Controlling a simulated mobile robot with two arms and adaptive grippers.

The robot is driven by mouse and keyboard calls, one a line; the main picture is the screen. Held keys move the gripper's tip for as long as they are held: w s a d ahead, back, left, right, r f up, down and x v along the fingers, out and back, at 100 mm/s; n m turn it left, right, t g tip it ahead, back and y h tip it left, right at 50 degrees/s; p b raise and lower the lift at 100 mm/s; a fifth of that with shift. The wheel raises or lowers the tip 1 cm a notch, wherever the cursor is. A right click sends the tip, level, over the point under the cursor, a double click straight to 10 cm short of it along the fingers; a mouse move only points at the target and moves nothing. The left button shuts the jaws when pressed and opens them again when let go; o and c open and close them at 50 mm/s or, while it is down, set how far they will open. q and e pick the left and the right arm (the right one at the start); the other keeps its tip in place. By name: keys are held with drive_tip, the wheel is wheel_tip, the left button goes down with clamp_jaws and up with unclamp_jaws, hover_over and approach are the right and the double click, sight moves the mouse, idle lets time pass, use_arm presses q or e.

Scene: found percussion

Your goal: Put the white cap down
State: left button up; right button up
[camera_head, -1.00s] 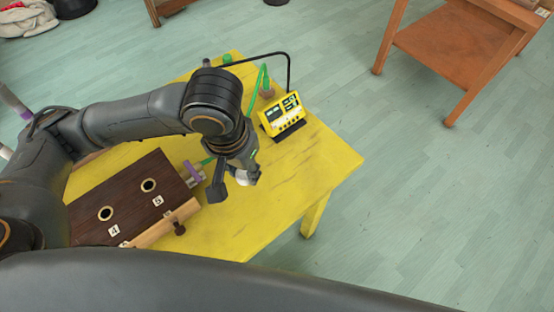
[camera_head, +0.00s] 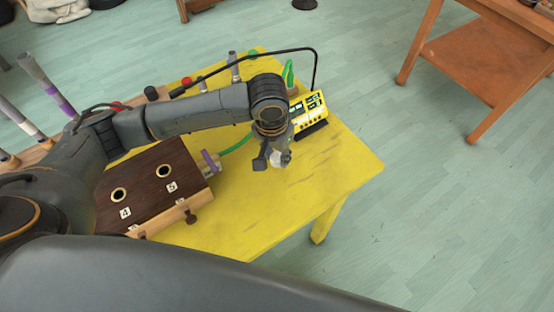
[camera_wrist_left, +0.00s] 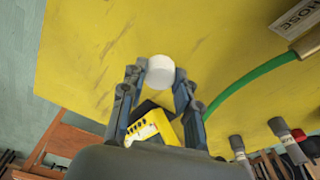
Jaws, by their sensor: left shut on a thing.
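The white cap (camera_wrist_left: 160,71) is a short, plain cylinder between the fingertips of my left gripper (camera_wrist_left: 160,80), which is shut on it. In the head view my left gripper (camera_head: 274,158) points down over the yellow table (camera_head: 240,225), left of and nearer than the yellow meter. The cap (camera_head: 278,158) shows there only as a small pale patch, partly hidden by the fingers. I cannot tell how far it is above the tabletop. My right gripper is not in view.
The yellow meter (camera_head: 310,112) stands beyond the gripper, near a black curved arm. A dark wooden box (camera_head: 145,180) with round holes stands to the left, with a green hose (camera_head: 236,146) behind. The tabletop's near right part is clear.

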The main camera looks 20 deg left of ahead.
sight(276, 156)
use_arm(q)
drive_tip(key=shift+w+f, duration=0.3)
drive_tip(key=shift+f, duration=0.05)
drive_tip(key=shift+a+f, duration=0.1)
drive_tip(key=shift+f, duration=1.45)
drive_tip(key=o, duration=1.1)
drive_tip(key=shift+f, duration=0.1)
drive_tip(key=r, duration=0.4)
drive_tip(key=s+r, duration=0.1)
drive_tip(key=r, duration=0.7)
drive_tip(key=shift+s+a+r+p, duration=0.1)
drive_tip(key=shift+s+a+p, duration=0.1)
drive_tip(key=shift+p, duration=0.1)
